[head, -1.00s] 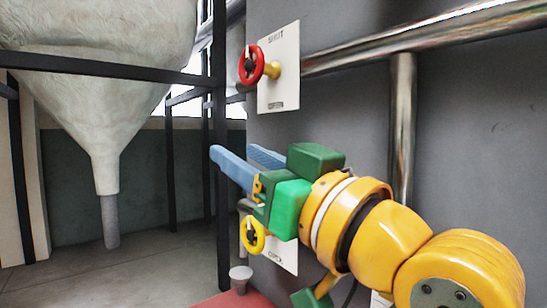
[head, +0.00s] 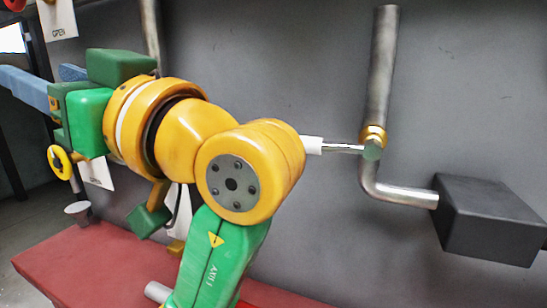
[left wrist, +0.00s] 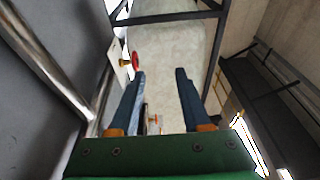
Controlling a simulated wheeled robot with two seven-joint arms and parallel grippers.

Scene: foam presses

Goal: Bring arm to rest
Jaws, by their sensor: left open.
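My left gripper (head: 40,85) has blue fingers and a green body on a yellow and green arm. In the head view it reaches toward the left edge, in front of the grey wall, and its fingertips run to or past the picture's edge. In the left wrist view its two blue fingers (left wrist: 161,75) stand apart with nothing between them, so it is open and empty. The red valve wheel (left wrist: 135,59) shows beyond the left finger, apart from it. My right gripper is not in view.
A yellow valve wheel (head: 60,162) sits below the gripper, with a small pale cup (head: 77,209) near it. A red surface (head: 80,262) lies under my arm. At the right, a metal pipe (head: 382,70) and a dark box (head: 487,218) stand out from the wall.

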